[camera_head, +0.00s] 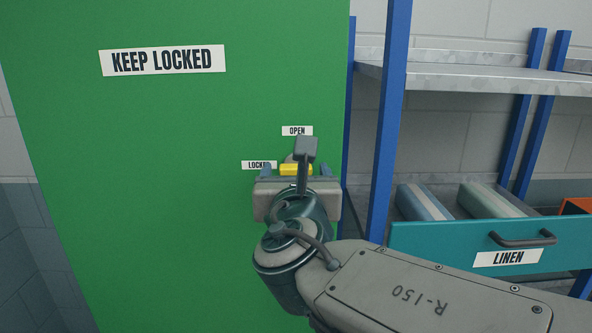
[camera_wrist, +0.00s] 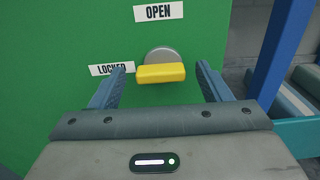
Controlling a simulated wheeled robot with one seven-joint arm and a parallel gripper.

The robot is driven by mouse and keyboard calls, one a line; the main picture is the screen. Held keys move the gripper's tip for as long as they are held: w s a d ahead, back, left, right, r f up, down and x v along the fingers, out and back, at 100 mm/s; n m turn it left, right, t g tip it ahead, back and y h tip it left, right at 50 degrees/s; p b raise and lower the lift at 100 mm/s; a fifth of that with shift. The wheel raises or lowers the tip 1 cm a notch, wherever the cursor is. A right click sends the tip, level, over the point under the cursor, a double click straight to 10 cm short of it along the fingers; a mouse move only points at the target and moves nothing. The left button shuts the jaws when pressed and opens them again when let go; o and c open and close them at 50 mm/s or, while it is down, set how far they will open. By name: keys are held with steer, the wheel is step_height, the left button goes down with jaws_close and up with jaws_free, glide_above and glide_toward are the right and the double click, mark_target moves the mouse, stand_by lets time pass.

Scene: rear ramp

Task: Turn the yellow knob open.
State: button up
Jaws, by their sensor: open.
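The yellow knob (camera_wrist: 161,73) sits on a round grey base (camera_wrist: 160,55) on the green door (camera_head: 170,130). Its bar lies level, in line with the LOCKED label (camera_wrist: 112,69) on its left; the OPEN label (camera_wrist: 158,12) is above it. In the head view the knob (camera_head: 296,169) is partly hidden behind my wrist. My gripper (camera_wrist: 160,82) is open, with one blue-grey finger on each side of the knob. In the wrist view gaps show between the fingers and the bar's ends. I cannot tell how deep the fingers reach.
A KEEP LOCKED sign (camera_head: 162,60) is higher on the door. My arm passes in front of the drawer.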

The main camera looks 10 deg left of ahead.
steer(key=shift+w, duration=0.3)
steer(key=c, duration=1)
steer(key=shift+m+b, duration=0.3)
steer(key=shift+b, duration=0.15)
steer(key=shift+d+m+b, duration=0.15)
steer(key=shift+m+b, duration=4.2)
steer(key=shift+b, duration=0.3)
steer(key=shift+d+m+b, duration=0.1)
steer(key=shift+m+b, duration=4.25)
steer(key=shift+b, duration=0.3)
